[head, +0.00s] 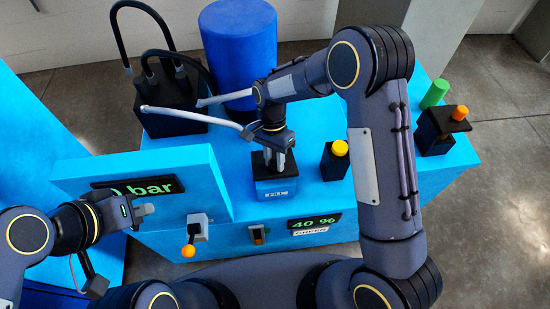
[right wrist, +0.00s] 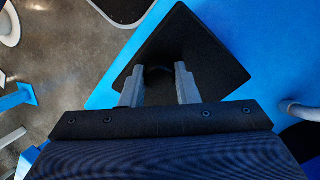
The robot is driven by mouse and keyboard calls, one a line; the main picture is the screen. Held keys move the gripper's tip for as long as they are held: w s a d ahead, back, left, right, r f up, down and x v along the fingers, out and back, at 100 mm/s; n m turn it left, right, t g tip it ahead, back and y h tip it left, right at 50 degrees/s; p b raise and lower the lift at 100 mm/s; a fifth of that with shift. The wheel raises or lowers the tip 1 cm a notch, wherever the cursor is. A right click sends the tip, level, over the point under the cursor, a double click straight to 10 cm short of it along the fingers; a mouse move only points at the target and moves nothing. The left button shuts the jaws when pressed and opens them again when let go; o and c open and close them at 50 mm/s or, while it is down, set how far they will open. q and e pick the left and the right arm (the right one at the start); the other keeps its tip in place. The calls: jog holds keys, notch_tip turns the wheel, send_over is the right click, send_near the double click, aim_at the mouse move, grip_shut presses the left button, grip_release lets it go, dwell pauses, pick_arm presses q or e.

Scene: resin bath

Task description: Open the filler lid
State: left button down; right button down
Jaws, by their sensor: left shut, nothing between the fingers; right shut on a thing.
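The filler is a small blue box (head: 276,190) with a label on its front, standing on the blue bench. Its black square lid (head: 258,163) appears to lie flat on top; it also shows in the right wrist view (right wrist: 215,55). My right gripper (head: 275,166) points down over the lid. In the right wrist view its fingers (right wrist: 158,76) are shut around a dark curved handle (right wrist: 157,69) on the lid. The fingers partly hide the handle. My left gripper (head: 146,209) is shut and empty, in front of the panel with the bar display (head: 150,187).
A black block with an orange-yellow knob (head: 340,149) stands right of the filler. A lever with an orange ball (head: 188,251) and a 40 % display (head: 314,222) are on the front. A blue drum (head: 238,50) and a black box with hoses (head: 165,95) stand behind.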

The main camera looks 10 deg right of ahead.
jog(key=shift+w+r, duration=0.35)
jog(key=shift+r, duration=0.1)
jog(key=shift+w+r+p, duration=0.6)
jog(key=shift+w+p, duration=0.05)
jog(key=shift+w, duration=0.35)
jog(key=c, duration=1.1)
grip_release()
jog(key=shift+f, duration=0.1)
jog(key=v, duration=0.7)
jog(key=shift+w+r, duration=0.15)
jog(key=shift+r, duration=0.2)
